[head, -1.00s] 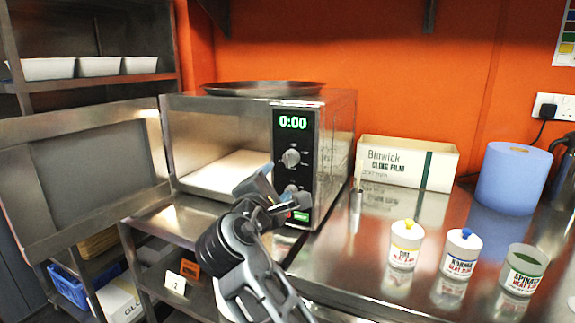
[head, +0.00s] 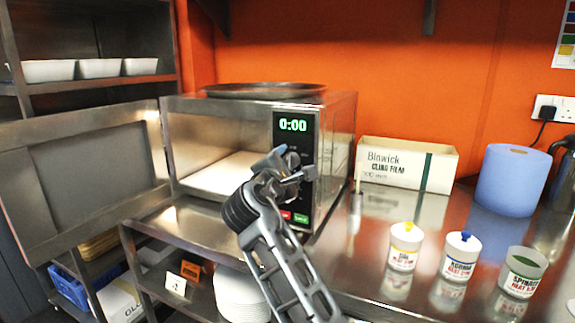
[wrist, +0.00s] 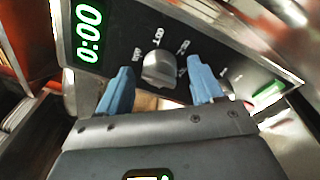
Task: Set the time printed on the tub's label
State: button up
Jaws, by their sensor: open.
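The microwave (head: 345,130) stands on the counter with its door (head: 85,165) swung open to the left. Its green display (head: 292,125) reads 0:00, and the wrist view shows the same display (wrist: 88,32). My gripper (head: 294,163) is at the control panel, hiding most of the knobs in the head view. In the wrist view my open gripper (wrist: 160,64) has its blue fingers on either side of a grey knob (wrist: 158,68); contact cannot be told. Tubs labelled DAL (head: 403,248), KORMA (head: 460,258) and SPINACH (head: 521,272) stand at right; their heat times are too small to read.
A cling film box (head: 407,165), a blue roll (head: 514,180) and a dark jug (head: 563,180) stand at the back. A round pan (head: 265,90) lies on the microwave. Green (head: 301,218) and red buttons sit low on the panel. White plates (head: 240,297) are stacked below.

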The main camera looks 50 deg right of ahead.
jog(key=c, duration=1)
jog(key=shift+c, duration=0.2)
jog(key=shift+f+m+b, duration=0.15)
jog(key=shift+m+b, duration=0.15)
jog(key=m+b, duration=0.5)
jog(key=m, duration=0.1)
jog(key=m+g+h+b, duration=0.1)
jog(key=m+b, duration=0.5)
jog(key=m+h+b, duration=0.1)
jog(key=m+b, duration=0.5)
jog(key=shift+w+f+g, duration=0.15)
jog(key=shift+f+g, duration=0.05)
jog(key=shift+g, duration=0.1)
jog(key=shift+m, duration=0.4)
jog(key=shift+r, duration=0.1)
